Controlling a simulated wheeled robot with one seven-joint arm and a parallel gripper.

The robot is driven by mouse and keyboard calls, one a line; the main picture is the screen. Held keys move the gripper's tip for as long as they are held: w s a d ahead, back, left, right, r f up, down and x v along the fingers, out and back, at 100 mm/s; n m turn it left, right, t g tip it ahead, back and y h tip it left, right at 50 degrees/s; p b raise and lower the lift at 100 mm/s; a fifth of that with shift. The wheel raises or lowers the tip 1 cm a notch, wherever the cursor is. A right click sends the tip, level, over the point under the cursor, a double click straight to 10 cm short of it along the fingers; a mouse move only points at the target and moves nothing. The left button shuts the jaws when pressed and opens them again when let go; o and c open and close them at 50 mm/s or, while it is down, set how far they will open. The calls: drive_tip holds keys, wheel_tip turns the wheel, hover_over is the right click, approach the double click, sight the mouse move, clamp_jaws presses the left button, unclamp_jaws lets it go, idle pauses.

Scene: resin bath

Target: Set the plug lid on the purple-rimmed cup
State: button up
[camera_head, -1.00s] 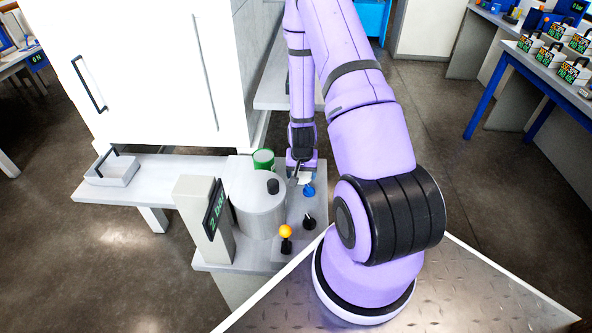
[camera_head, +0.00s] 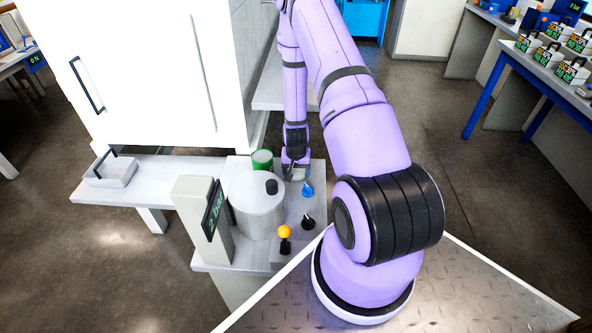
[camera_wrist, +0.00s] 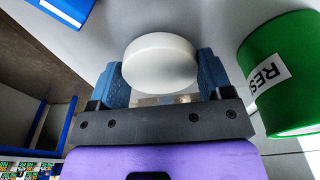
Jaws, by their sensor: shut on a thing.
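My gripper (camera_head: 295,172) is over the far end of the bench, just right of the green can. In the wrist view my gripper (camera_wrist: 160,80) has its blue fingers shut on a white round plug lid (camera_wrist: 160,63), one finger on each side. The lid looks like a thick, smooth disc, seen from one face and its side. In the head view only a small pale part shows at the fingers. I see no purple-rimmed cup that I can make out in either view.
A green can (camera_head: 262,160), labelled "RES" in the wrist view (camera_wrist: 282,80), stands close beside my gripper. A blue-handled lever (camera_head: 307,190), a black lever (camera_head: 308,222), an orange-knobbed lever (camera_head: 285,233), a grey pot (camera_head: 257,210) and a display post (camera_head: 205,225) crowd the bench.

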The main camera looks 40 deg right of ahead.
drive_tip(key=o, duration=1)
wheel_tip(320, 180, up, 12)
drive_tip(key=a, duration=0.1)
wheel_tip(320, 180, up, 15)
drive_tip(key=n+t, duration=0.1)
drive_tip(key=n, duration=0.1)
hover_over(296, 174)
drive_tip(key=w+a, duration=0.2)
drive_tip(key=a, duration=0.4)
drive_tip(key=s+a+r+n+t, duration=0.1)
drive_tip(key=a+r, duration=0.3)
drive_tip(key=r, duration=0.2)
drive_tip(key=s+a+r+n, duration=0.2)
drive_tip(key=a+r, duration=0.1)
drive_tip(key=r, duration=0.3)
drive_tip(key=s+a+r+n, duration=0.1)
drive_tip(key=s+a+r, duration=0.2)
drive_tip(key=s+r, duration=0.2)
drive_tip(key=s+a+r+n+t, duration=0.1)
drive_tip(key=s+a+r+n, duration=0.1)
drive_tip(key=s+r, duration=0.3)
drive_tip(key=s+a+r+n+t+y, duration=0.1)
drive_tip(key=s+a+r, duration=0.4)
drive_tip(key=s, duration=0.3)
drive_tip(key=shift+s, duration=0.15)
drive_tip(key=shift+s+a+r+n, duration=0.1)
drive_tip(key=shift+s+a+n, duration=0.15)
drive_tip(key=shift+s, duration=0.4)
